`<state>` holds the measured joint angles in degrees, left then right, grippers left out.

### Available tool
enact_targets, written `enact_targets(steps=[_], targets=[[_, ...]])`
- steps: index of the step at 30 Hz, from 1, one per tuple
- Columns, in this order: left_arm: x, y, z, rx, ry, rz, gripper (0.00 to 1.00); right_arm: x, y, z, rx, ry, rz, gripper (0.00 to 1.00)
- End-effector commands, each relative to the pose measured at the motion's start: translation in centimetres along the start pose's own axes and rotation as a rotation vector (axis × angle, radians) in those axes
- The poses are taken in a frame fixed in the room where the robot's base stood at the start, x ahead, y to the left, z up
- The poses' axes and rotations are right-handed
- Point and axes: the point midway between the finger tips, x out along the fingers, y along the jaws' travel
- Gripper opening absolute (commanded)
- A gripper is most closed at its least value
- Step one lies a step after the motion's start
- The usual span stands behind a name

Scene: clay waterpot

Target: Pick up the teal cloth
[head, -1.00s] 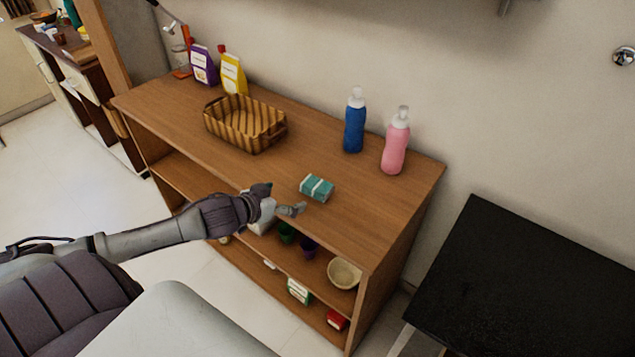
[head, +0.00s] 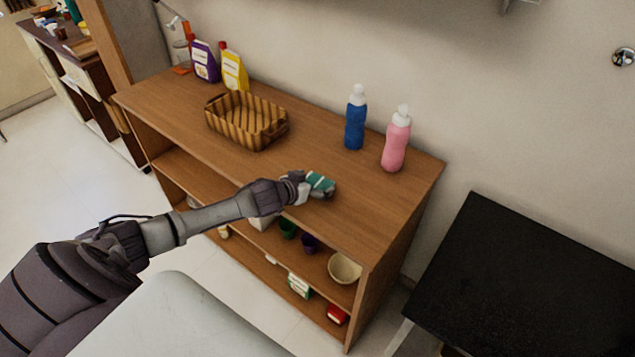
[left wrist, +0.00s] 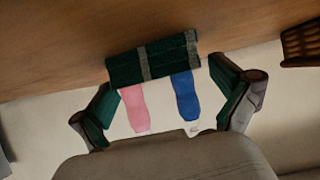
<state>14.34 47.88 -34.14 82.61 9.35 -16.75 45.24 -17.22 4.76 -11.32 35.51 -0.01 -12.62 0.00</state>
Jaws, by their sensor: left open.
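The teal cloth (head: 322,183) is a folded bundle with pale bands, lying on the wooden shelf top near its front edge. In the left wrist view the cloth (left wrist: 160,62) appears dark green with two grey bands, just ahead of the fingertips. My left gripper (head: 307,188) is at the cloth and partly covers its left side in the head view. In the left wrist view the left gripper (left wrist: 163,80) is open, with one finger toward each end of the cloth. I cannot tell whether a finger touches it. My right gripper is not in view.
A woven basket (head: 246,122) stands left of the cloth. A blue bottle (head: 355,122) and a pink bottle (head: 396,142) stand behind it. Lower shelves hold a bowl (head: 344,268) and cups. A black table (head: 540,285) is at the right.

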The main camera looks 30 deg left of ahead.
Motion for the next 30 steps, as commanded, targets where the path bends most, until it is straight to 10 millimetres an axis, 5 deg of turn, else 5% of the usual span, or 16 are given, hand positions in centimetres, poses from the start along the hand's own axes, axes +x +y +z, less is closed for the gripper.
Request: enact_targets(steps=[11, 19, 30], targets=[[1.60, 0.00, 0.16, 0.000, -0.002, 0.000, 1.00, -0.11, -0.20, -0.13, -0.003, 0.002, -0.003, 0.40], [1.58, -0.02, 0.15, 0.000, -0.002, 0.000, 0.61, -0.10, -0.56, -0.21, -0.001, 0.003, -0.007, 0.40], [1.30, -0.07, -0.42, 0.000, 0.000, -0.001, 0.61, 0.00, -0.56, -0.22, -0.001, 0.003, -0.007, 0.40]])
